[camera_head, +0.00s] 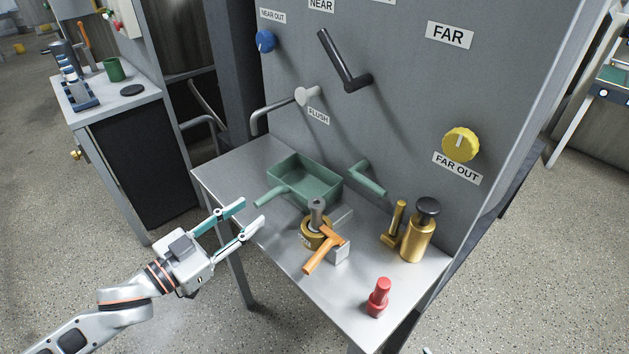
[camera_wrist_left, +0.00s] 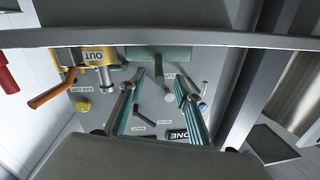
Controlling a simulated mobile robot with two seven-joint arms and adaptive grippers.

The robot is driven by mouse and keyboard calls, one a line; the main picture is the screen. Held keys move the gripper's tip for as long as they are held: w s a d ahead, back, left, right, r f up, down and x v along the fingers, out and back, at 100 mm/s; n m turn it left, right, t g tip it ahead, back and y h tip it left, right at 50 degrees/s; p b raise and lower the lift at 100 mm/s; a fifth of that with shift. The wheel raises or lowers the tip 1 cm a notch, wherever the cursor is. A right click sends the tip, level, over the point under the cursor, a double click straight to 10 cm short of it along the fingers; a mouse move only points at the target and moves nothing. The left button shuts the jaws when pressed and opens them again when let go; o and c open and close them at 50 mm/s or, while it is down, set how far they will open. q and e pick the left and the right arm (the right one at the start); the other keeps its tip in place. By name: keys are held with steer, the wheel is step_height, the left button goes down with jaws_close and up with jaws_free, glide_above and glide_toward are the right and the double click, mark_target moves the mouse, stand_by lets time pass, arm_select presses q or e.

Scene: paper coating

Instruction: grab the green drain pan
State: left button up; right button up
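The green drain pan (camera_head: 318,187) sits on the metal table, an open rectangular pan with its handle (camera_head: 272,196) pointing left toward my left gripper. My left gripper (camera_head: 252,211) is open and empty, near the table's left front edge, with its fingertips short of the handle. In the left wrist view, the pan (camera_wrist_left: 158,52) shows at the top with its handle hanging between and beyond the two fingertips (camera_wrist_left: 157,84). The fingers look apart from the handle. My right gripper is not in view.
A brass valve with an orange handle (camera_head: 323,250) stands right of the pan. A gold bottle (camera_head: 418,235) and a red item (camera_head: 379,297) stand farther right. The table's left corner (camera_head: 222,178) is bare.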

mark_target(275, 192)
arm_select(q)
steer(key=shift+w+d+r+m, duration=0.3)
steer(key=shift+w+d+r, duration=0.25)
steer(key=shift+w, duration=0.15)
steer(key=shift+b+x, duration=0.4)
steer(key=shift+x, duration=3)
steer(key=shift+s+d+f, duration=0.1)
jaws_close()
